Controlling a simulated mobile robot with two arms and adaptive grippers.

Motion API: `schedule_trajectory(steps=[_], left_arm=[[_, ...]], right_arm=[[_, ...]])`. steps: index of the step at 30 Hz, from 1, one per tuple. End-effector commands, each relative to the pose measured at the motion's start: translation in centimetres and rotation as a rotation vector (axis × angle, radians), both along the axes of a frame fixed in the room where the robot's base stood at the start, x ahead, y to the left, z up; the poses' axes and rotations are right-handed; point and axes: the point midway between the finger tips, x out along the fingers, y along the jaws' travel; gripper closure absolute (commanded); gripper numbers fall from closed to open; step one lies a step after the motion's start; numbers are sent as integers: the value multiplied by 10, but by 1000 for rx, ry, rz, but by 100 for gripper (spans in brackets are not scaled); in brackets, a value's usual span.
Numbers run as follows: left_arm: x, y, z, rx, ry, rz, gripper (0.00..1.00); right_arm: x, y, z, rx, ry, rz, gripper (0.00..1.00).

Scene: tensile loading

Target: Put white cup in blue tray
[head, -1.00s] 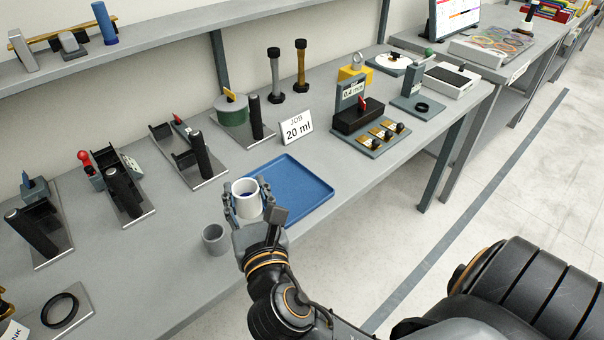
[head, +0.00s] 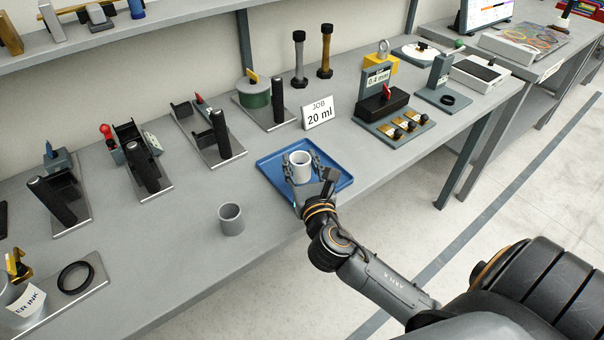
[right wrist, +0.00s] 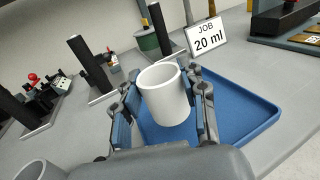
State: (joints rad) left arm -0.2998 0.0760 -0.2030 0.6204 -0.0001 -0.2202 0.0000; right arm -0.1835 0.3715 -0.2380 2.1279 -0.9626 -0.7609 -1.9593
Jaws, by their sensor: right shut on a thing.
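The white cup (head: 300,164) is upright between the fingers of my right gripper (head: 302,172), which is shut on it. In the head view the cup shows over the middle of the blue tray (head: 334,181). The right wrist view also shows the white cup (right wrist: 165,95) between the two fingers, with the blue tray (right wrist: 238,122) behind and below it. I cannot tell whether the cup's base touches the tray. My left gripper is not in view.
A grey cup (head: 231,219) stands on the bench left of the tray. A sign reading 20 ml (head: 318,118) stands behind the tray. Several metal stands with black posts line the bench to the left. The bench's front edge is close to the tray.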

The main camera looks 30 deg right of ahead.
Motion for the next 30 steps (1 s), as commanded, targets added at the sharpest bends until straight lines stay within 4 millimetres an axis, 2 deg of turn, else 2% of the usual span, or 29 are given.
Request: schedule_trajectory(steps=[6,18,19,22,30], left_arm=[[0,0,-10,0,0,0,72],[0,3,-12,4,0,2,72],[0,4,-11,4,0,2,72],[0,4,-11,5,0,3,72],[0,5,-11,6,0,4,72]], right_arm=[[1,-4,-34,-1,4,-1,84],[2,-4,-40,-1,3,0,84],[2,-4,-39,-1,3,0,54],[1,-4,-38,-1,3,0,35],[1,-4,-38,0,2,0,35]])
